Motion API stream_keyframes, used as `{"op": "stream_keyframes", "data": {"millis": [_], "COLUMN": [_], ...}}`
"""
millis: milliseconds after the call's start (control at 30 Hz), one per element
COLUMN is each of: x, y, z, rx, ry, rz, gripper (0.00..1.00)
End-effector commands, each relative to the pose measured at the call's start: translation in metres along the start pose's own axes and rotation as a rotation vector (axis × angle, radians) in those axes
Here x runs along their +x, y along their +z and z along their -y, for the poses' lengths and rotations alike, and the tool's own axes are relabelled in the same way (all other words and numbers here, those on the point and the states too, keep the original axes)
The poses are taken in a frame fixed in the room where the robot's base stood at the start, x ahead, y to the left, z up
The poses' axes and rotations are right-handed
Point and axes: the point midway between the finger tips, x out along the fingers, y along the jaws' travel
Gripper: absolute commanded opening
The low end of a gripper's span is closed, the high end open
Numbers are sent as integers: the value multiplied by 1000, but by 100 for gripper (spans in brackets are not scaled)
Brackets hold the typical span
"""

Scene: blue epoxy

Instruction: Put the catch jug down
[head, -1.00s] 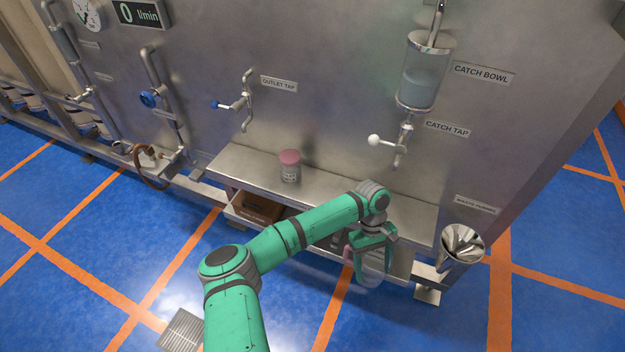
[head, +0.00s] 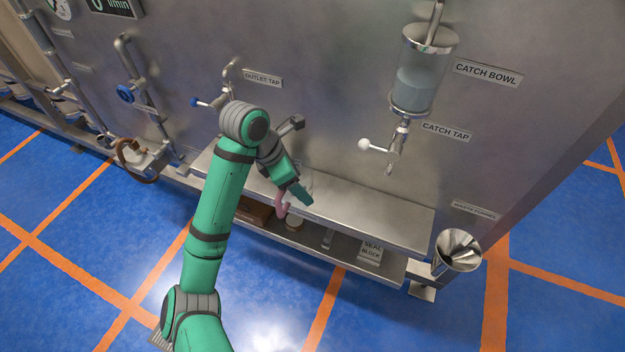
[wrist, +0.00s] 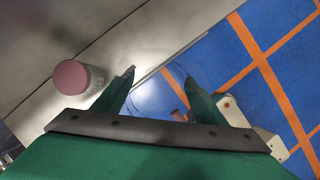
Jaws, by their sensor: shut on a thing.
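The catch jug is clear, with a pink handle (head: 282,207). In the head view it is at the front edge of the upper steel shelf (head: 370,212), left of centre, and much of its body is behind my gripper (head: 302,192). In the wrist view my gripper (wrist: 158,84) is shut on the clear jug (wrist: 155,100), with the fingers apart around it. The jug overlaps the shelf edge in this view. I cannot tell whether its base touches the shelf.
A white jar with a pink lid (wrist: 72,77) stands on the shelf near the jug. The shelf's right part is clear, below the catch tap (head: 385,146). A seal block (head: 370,250) is on the lower shelf. A waste funnel (head: 458,250) is at the right.

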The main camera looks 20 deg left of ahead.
Motion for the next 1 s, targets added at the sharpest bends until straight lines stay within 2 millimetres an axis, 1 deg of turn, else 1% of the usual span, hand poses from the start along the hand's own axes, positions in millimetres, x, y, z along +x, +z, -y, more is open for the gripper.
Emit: {"op": "stream_keyframes", "data": {"millis": [33, 133, 467, 633, 700, 800, 1000], "x": [8, 20, 53, 88, 98, 109, 118], "y": [6, 14, 37, 42, 44, 46, 48], "z": [-5, -18, -53, -70, -75, -81, -86], "rx": [2, 2, 3, 7, 8, 10, 12], "ry": [-6, -6, -7, -8, -8, -7, -7], "rz": [1, 1, 0, -2, -1, -1, 0], "gripper": [41, 41, 41, 41, 41, 41, 41]}}
